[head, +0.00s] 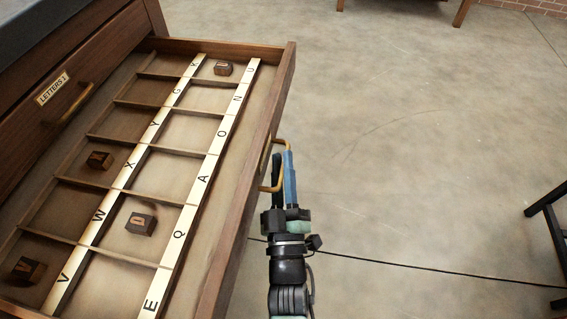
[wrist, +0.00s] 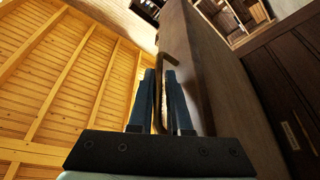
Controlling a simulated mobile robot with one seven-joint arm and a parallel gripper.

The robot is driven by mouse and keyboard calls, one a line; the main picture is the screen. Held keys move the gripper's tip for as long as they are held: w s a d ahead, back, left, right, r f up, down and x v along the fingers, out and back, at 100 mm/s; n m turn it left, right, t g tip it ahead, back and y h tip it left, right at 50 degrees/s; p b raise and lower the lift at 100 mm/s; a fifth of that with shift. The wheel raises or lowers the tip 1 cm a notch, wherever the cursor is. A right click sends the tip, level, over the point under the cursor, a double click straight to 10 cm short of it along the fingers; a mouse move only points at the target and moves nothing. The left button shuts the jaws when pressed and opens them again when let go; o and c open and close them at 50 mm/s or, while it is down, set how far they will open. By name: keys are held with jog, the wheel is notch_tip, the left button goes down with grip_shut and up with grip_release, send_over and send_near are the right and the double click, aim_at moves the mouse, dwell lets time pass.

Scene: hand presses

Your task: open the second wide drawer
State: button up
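The wide drawer below the one labelled LETTERS 1 stands pulled far out, its wooden front (head: 262,130) at the right of its tray in the head view. Its brass handle (head: 283,142) is on the outer face. My gripper (head: 283,156) is at this handle, fingers close together. In the wrist view the two blue fingers (wrist: 160,73) lie on either side of the handle bar (wrist: 163,48) and appear shut on it. The drawer front (wrist: 200,75) rises to the right of the fingers there. Part of the handle is hidden by the fingers.
The LETTERS 1 drawer (head: 78,78) above is shut, with its own brass handle (head: 70,108). The open tray has lettered strips (head: 215,145) and several small type blocks in its compartments. Bare floor (head: 420,130) lies to the right; a dark frame (head: 545,215) stands at the far right.

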jog(key=shift+o, duration=0.3)
jog(key=shift+s, duration=0.25)
jog(key=p+v, duration=0.2)
jog(key=v, duration=1)
jog(key=shift+s+f, duration=0.2)
